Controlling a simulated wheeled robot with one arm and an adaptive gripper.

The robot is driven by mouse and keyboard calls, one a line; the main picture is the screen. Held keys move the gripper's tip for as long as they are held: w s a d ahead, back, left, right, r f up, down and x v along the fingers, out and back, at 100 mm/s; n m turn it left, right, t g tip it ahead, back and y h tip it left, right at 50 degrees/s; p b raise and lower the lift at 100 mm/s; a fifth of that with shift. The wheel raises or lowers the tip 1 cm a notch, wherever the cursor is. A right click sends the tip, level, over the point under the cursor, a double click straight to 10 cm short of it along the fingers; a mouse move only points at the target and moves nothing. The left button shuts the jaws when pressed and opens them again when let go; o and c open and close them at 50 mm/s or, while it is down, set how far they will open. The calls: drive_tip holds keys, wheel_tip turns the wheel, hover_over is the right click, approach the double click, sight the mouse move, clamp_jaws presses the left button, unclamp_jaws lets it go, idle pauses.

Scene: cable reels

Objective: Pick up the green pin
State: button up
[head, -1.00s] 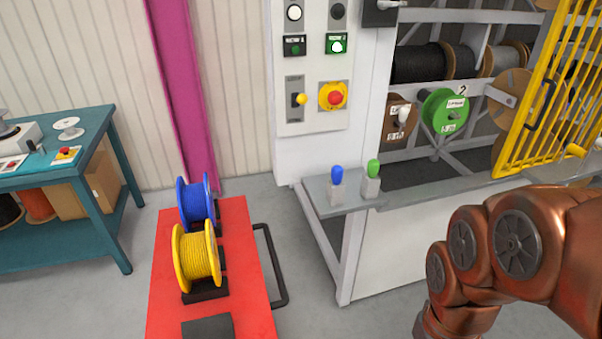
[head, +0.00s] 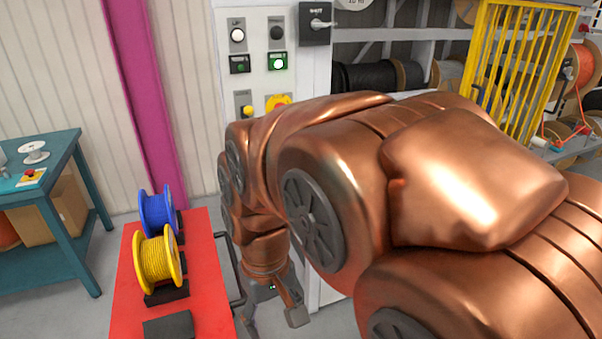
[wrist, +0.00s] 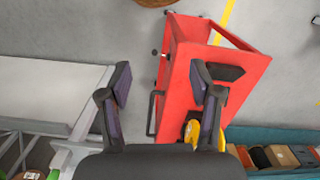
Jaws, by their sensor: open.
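The green pin is hidden behind my copper arm in the head view now. A second earlier it stood upright in a grey holder on the grey ledge, right of the blue pin. In the wrist view a small green spot (wrist: 55,174) shows at the bottom left edge, too small and cut off to tell whether it is the pin. My gripper (wrist: 160,85) is open and empty, with both fingers spread over the floor and the red cart's edge. In the head view it is low, beside the cart, mostly covered by my arm.
The red cart (head: 200,290) carries a blue reel (head: 158,212) and a yellow reel (head: 157,258); its black handle (head: 237,270) is close to my gripper. A control panel (head: 262,25) and yellow mesh gate (head: 520,60) stand behind. A teal table (head: 55,165) is at left.

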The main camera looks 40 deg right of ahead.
drive_tip(key=w+d+r+m+t+h+b, duration=0.1)
drive_tip(key=w+d+r+m+t, duration=0.15)
drive_tip(key=w+d, duration=1.1)
drive_tip(key=w+d+r+m+t+h, duration=0.1)
drive_tip(key=w+d+r, duration=0.3)
drive_tip(key=w+d, duration=1)
drive_tip(key=w+d+f+n+t, duration=0.1)
drive_tip(key=d+f+n+t, duration=0.1)
drive_tip(key=d, duration=1.2)
drive_tip(key=shift+m, duration=0.25)
drive_tip(key=shift+w+a+p+x, duration=0.15)
drive_tip(key=shift+p+x, duration=0.25)
drive_tip(key=shift+x, duration=0.9)
drive_tip(key=shift+a+p+x, duration=0.2)
drive_tip(key=shift+p+x, duration=0.15)
drive_tip(key=shift+x, duration=0.9)
drive_tip(key=shift+w+a+p+x, duration=0.15)
drive_tip(key=shift+p+x, duration=0.25)
drive_tip(key=shift+x, duration=0.9)
drive_tip(key=shift+c, duration=0.3)
clamp_jaws()
